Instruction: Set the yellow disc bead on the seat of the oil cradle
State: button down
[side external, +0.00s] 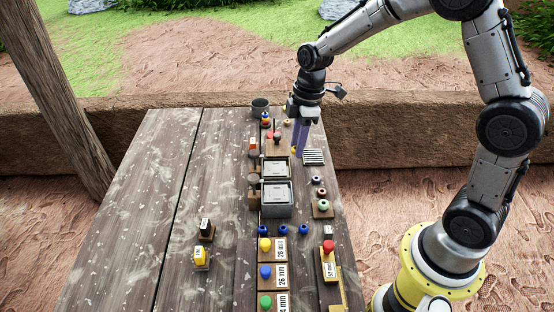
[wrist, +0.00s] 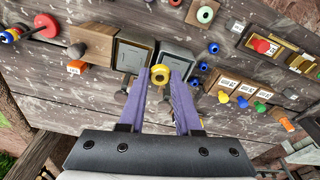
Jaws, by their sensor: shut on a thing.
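The yellow disc bead (wrist: 160,74) is between the tips of my purple fingers in the wrist view, with its dark hole showing. My gripper (wrist: 161,77) is shut on it. In the side external view my gripper (side external: 297,147) points down over the far right part of the table, and the bead (side external: 293,150) shows as a small yellow spot at the fingertips. I cannot tell which piece is the oil cradle, as the small labels are not readable. A yellow labelled piece (side external: 199,257) and a black labelled piece (side external: 206,228) stand at the left.
Two grey boxes (side external: 277,199) stand in the table's middle, left of my gripper. A grey cup (side external: 260,106) is at the back. A striped block (side external: 313,157) lies right of my fingers. Coloured knobs on labelled boards (side external: 280,272) fill the front. The left planks (side external: 150,190) are mostly bare.

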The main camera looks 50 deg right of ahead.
send_over(275, 168)
jog(key=f, duration=0.6)
jog(key=shift+s+d+f, duration=0.25)
jog(key=shift+s, duration=0.05)
jog(key=shift+w+f, duration=0.2)
jog(key=shift+f, duration=1.5)
jog(key=shift+f, duration=0.15)
jog(key=c, duration=0.6)
grip_release()
notch_tip(275, 168, up, 12)
jog(key=s+d, duration=0.1)
jog(key=shift+r, duration=0.2)
